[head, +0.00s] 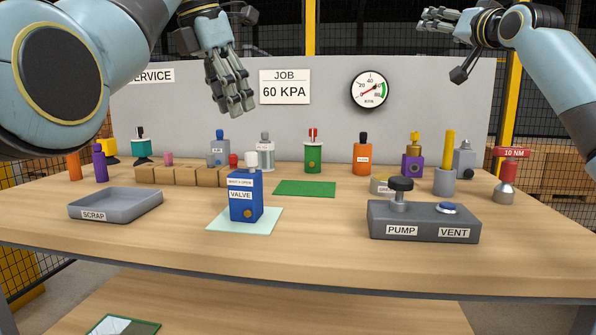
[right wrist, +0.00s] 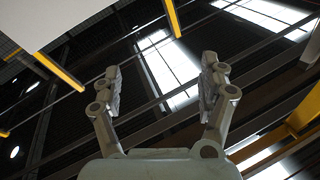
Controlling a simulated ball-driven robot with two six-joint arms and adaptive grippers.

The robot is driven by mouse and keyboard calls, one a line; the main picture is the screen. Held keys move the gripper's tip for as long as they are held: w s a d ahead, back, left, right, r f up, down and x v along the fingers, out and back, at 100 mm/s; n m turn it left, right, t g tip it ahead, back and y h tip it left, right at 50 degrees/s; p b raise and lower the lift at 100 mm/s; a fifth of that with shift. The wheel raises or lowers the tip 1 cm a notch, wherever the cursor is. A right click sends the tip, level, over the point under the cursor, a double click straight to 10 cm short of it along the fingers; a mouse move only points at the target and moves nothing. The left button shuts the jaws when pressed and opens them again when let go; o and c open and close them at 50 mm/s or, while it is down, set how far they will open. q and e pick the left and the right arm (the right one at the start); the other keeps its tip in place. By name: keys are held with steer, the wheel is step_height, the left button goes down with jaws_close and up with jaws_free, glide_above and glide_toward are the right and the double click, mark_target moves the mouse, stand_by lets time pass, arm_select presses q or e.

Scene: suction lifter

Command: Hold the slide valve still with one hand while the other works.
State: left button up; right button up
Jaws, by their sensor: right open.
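The slide valve (head: 242,208) is a blue block labelled VALVE, with a white tag, a white top part and a red knob near its top. It stands upright on a pale glass-like plate (head: 268,220) on the bench. My left gripper (head: 232,112) hangs fingers down above and behind the valve, clear of it; its fingers overlap, so its opening is unclear. My right gripper (head: 442,46) is high at the upper right, open and empty, far from the valve. In the right wrist view its two fingers (right wrist: 160,68) stand apart with nothing between them.
A grey block with PUMP and VENT buttons (head: 420,229) stands right of the valve, a grey SCRAP tray (head: 115,213) left. Behind are a green mat (head: 305,189), wooden blocks (head: 185,176) and several coloured fittings. A gauge (head: 370,90) and a 60 KPA job sign (head: 285,87) hang on the panel.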

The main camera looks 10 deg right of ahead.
steer(key=w+a+f+m+g+y, duration=0.3)
steer(key=a+f+m+g+y, duration=0.15)
steer(key=a+f, duration=0.45)
steer(key=m+g+y, duration=0.9)
steer(key=m+g, duration=0.2)
steer(key=m, duration=0.3)
glide_toward(259, 185)
steer(key=a, duration=0.2)
steer(key=shift+w+a+f+h, duration=0.2)
steer(key=shift+a+f+h, duration=0.05)
steer(key=shift+a+f, duration=0.1)
steer(key=x, duration=1)
steer(key=shift+w, duration=0.15)
steer(key=shift+c, duration=0.3)
steer(key=c, duration=1.3)
arm_select(q)
steer(key=shift+o, duration=0.4)
